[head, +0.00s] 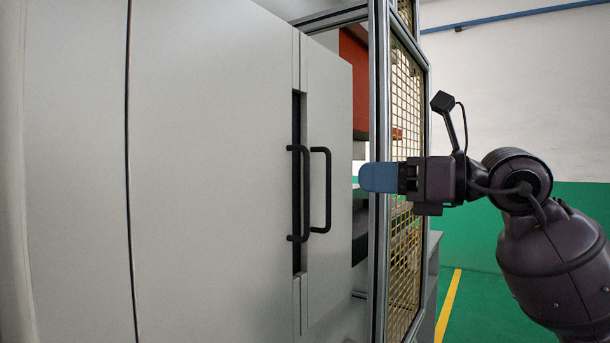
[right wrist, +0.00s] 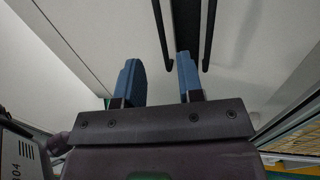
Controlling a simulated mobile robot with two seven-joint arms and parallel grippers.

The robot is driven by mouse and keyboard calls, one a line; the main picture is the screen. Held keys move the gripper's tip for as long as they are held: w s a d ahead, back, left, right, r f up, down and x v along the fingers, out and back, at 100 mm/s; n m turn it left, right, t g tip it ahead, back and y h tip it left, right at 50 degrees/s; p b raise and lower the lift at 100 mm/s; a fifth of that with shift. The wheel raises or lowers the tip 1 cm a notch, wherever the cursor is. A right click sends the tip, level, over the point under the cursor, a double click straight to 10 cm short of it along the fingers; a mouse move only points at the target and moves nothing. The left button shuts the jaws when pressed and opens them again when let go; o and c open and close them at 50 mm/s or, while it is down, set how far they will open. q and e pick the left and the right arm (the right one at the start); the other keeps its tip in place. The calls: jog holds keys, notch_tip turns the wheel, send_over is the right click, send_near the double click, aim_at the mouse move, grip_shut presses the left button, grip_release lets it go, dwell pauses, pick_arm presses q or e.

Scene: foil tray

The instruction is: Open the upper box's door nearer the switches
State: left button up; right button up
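Two pale grey door panels, a wide left one (head: 210,170) and a narrower right one (head: 332,110), meet at a dark vertical recess in the head view. The left black bar handle (head: 305,195) and right black bar handle (head: 328,190) stand beside each other there. The handles also show in the right wrist view, left (right wrist: 161,35) and right (right wrist: 209,35). My right gripper (head: 378,178) is right of the handles, apart from them. In the right wrist view its blue fingers (right wrist: 160,80) are spread and empty. My left gripper is out of view. I see no switches.
A metal-framed yellow mesh panel (head: 404,190) stands close behind my right gripper. An orange-red panel (head: 353,85) shows behind the right door's edge. Green floor with a yellow line (head: 448,305) lies at the right.

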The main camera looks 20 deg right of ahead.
jog(key=x, duration=1)
jog(key=shift+w+a, duration=0.2)
grip_shut()
